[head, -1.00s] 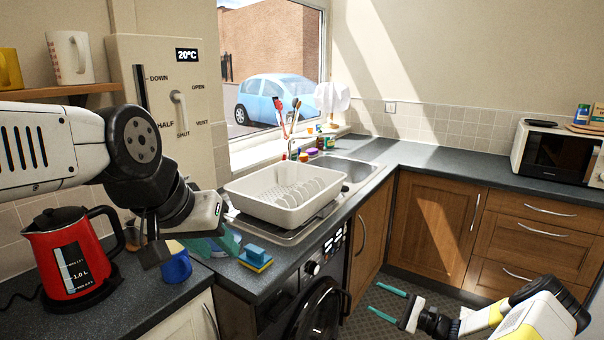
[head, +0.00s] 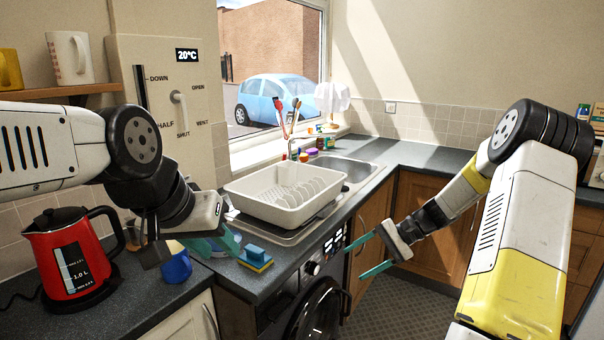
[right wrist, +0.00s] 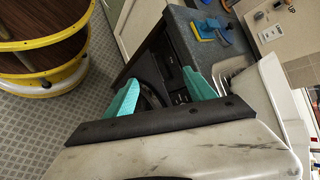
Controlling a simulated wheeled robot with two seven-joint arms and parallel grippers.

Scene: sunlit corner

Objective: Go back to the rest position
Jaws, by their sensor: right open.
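My left gripper (head: 215,242) is over the left counter, by the blue mug (head: 177,267). Its teal fingers are partly hidden by its own hand, so I cannot tell how far apart they are.
A red kettle (head: 68,252) stands on the left counter. A blue and yellow sponge (head: 256,259) lies at the counter edge. A white dish rack (head: 262,207) sits by the sink. The washing machine (head: 333,270) is under the counter. The floor (head: 400,308) is clear.

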